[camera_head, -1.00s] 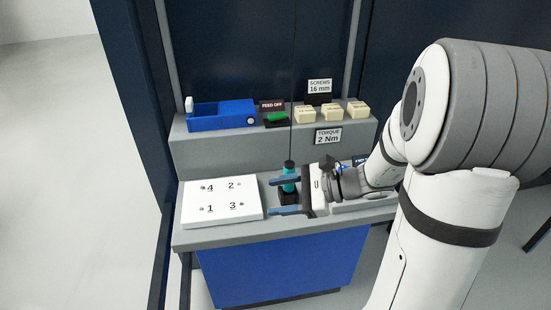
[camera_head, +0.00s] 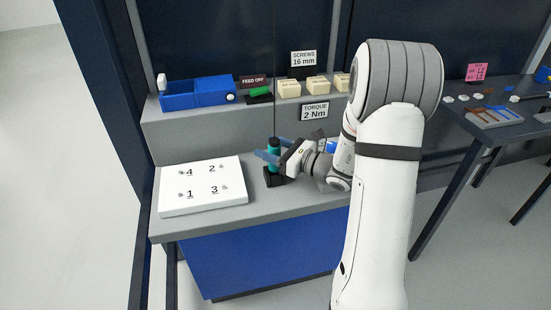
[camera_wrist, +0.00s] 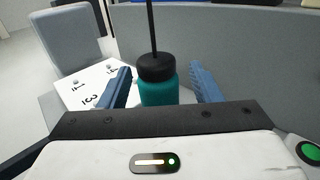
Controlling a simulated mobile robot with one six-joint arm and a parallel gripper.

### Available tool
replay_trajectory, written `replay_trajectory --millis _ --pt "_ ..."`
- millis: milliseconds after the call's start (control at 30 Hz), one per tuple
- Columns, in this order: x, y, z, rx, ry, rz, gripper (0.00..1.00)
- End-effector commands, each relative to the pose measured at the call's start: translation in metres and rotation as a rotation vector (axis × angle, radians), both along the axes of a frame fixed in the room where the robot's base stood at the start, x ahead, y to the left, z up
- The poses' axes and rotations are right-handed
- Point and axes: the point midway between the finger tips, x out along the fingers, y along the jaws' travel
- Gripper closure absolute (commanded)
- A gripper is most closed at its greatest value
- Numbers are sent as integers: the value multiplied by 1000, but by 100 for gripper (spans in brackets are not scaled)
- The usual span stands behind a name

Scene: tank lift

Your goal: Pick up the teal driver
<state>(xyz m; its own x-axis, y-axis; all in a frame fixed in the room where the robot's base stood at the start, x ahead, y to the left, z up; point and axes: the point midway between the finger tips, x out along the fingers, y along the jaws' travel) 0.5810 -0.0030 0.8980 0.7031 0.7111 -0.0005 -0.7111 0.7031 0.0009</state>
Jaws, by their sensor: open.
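The teal driver (camera_head: 273,152) stands upright in a dark holder (camera_head: 274,179) on the grey bench, just right of the white numbered plate. In the wrist view the teal driver (camera_wrist: 158,85) has a black cap with a dark cable rising from it. My gripper (camera_head: 268,157) is at the driver from the right. In the wrist view my open gripper (camera_wrist: 160,86) has one blue finger on each side of the driver, with visible gaps on both sides. The driver's lower part is hidden behind the gripper body in the wrist view.
The white plate (camera_head: 203,184) marked 1 to 4 lies left of the driver. A raised shelf (camera_head: 220,126) behind holds a blue bin (camera_head: 197,97), a green piece (camera_head: 260,92) and cream blocks (camera_head: 289,89). A second table (camera_head: 470,120) stands at the right.

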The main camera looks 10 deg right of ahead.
Motion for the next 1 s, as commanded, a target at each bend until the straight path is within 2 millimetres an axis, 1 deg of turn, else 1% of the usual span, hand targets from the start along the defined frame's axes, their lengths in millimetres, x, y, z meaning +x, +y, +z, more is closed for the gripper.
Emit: replay_trajectory --millis 33,100,333,900,933,1000 --pt "3 4 0 -1 -1 3 42" --pt "6 7 0 0 0 0 42" --pt "7 6 0 0 0 -2 42" --pt "7 6 0 0 0 -2 89" --pt "6 6 0 0 0 -2 90" --pt "7 5 1 0 -1 -2 91"
